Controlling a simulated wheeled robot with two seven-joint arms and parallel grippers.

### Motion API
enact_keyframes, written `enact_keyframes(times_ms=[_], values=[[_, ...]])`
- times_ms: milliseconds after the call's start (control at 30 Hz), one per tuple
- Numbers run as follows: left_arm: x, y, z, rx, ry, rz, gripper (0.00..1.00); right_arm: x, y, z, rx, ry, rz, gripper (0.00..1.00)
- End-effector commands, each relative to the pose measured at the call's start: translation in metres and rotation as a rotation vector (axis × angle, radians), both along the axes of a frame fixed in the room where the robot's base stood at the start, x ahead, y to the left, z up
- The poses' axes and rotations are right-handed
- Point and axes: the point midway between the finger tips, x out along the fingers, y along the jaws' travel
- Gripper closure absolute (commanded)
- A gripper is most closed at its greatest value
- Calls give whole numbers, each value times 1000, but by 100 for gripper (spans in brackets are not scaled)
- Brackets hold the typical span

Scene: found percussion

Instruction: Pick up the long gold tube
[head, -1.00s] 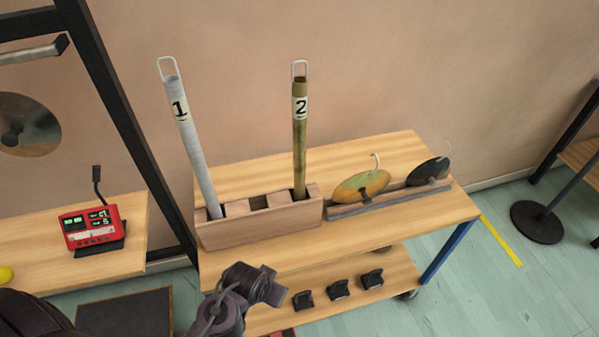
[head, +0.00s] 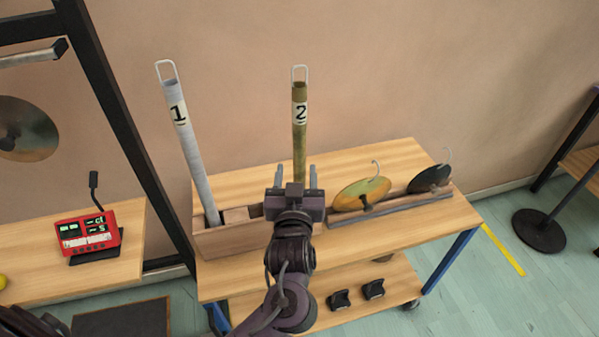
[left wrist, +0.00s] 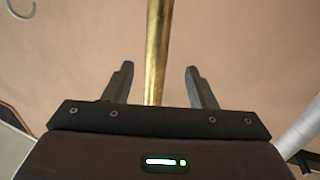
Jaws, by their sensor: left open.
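The long gold tube (head: 300,135) stands upright in a wooden rack on the cart. It bears a "2" label and has a wire loop at its top. My left gripper (head: 296,172) is open in front of its lower part, fingers pointing towards it. In the left wrist view the gold tube (left wrist: 157,50) runs between the two open fingers (left wrist: 158,82), a little nearer the left one. I cannot tell whether the tube is within the fingers' depth. The gripper and arm hide the tube's foot and part of the rack. My right gripper is not in view.
A silver tube (head: 190,145) labelled "1" leans in the wooden rack (head: 230,240), left of the gold tube. Two discs with hooks, one golden (head: 361,193) and one dark (head: 430,177), stand in a holder at right. A red device (head: 88,236) is on the left table.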

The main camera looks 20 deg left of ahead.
Motion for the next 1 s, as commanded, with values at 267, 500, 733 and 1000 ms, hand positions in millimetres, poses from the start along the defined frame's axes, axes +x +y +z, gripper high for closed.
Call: enact_keyframes(times_ms=[267, 500, 733, 1000], values=[[37, 6, 4, 2, 2, 0, 49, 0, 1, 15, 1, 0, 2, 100], [62, 13, 0, -1, 4, -2, 49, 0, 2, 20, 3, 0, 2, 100], [63, 13, -1, -2, 5, -3, 49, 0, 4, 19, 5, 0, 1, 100], [62, 13, -1, -2, 5, -3, 84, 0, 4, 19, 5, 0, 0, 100]])
